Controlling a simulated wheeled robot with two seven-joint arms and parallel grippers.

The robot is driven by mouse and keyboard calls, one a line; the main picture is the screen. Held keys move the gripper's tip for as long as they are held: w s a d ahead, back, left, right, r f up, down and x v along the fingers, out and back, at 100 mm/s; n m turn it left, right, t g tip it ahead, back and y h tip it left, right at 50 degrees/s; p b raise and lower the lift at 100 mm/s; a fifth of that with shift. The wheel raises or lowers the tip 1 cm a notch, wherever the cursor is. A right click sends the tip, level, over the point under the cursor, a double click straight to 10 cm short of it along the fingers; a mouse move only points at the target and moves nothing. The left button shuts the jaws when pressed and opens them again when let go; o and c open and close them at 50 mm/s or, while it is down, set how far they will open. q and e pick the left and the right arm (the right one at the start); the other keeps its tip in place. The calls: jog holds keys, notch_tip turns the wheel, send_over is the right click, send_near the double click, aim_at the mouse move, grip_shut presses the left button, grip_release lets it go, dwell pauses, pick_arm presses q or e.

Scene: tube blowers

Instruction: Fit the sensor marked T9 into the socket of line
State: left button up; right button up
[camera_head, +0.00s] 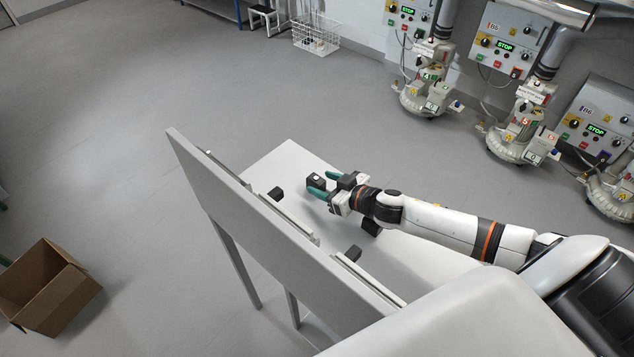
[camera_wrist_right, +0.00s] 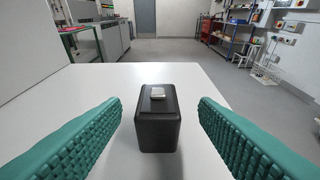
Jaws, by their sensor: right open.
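My right gripper (camera_head: 325,184) is open over the white table, with teal fingers. In the right wrist view a black block (camera_wrist_right: 157,128) with a small pale piece on top stands upright between the spread fingers, with gaps on both sides. The same block (camera_head: 316,181) shows at the fingertips in the head view. Other dark blocks on the table are one near the board (camera_head: 276,193), one beside my right wrist (camera_head: 370,227) and one nearer (camera_head: 352,254). I cannot read T9 on any of them. No socket can be made out clearly. My left gripper is out of view.
A tall grey board (camera_head: 235,215) stands along the table's (camera_head: 290,157) left side. Blower units with control boxes, one marked B5 (camera_head: 503,38) and another B6 (camera_head: 594,118), stand at the upper right. A cardboard box (camera_head: 55,290) is on the floor at left. The floor between is clear.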

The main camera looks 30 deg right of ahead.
aim_at(311, 180)
jog(key=shift+w+a, duration=0.2)
jog(key=shift+w, duration=0.2)
jog(key=p+x, duration=0.1)
jog(key=x, duration=0.3)
jog(key=shift+w+a+f, duration=0.1)
jog(key=shift+f, duration=0.2)
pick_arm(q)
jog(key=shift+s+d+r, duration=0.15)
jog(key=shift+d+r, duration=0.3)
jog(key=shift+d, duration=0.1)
